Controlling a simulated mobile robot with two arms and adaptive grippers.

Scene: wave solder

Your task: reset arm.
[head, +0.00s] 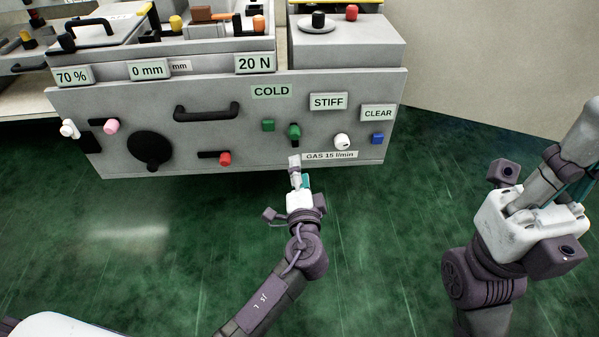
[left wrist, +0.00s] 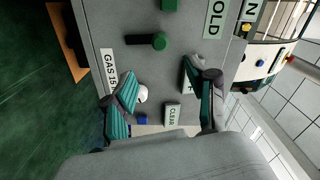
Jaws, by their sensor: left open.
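The grey machine panel (head: 225,105) carries several controls. On its right are a green square button (head: 268,125), a green knob (head: 294,131), a white knob (head: 342,141) and a blue square button (head: 377,139). Displays read COLD (head: 271,91), STIFF (head: 328,101) and CLEAR (head: 378,113). My left gripper (head: 299,172) is in front of the panel's lower edge, below the green knob. In the left wrist view its open fingers (left wrist: 159,70) face the panel, with nothing held. The white knob (left wrist: 143,94) and green knob (left wrist: 158,41) show beyond them. My right gripper is at the right, its fingertips unclear.
Further left on the panel are a black handle (head: 207,112), a black dial (head: 149,147), a red knob (head: 225,159) and a pink knob (head: 111,126). A GAS 15 l/min label (head: 330,155) sits low. The green floor (head: 400,200) is clear.

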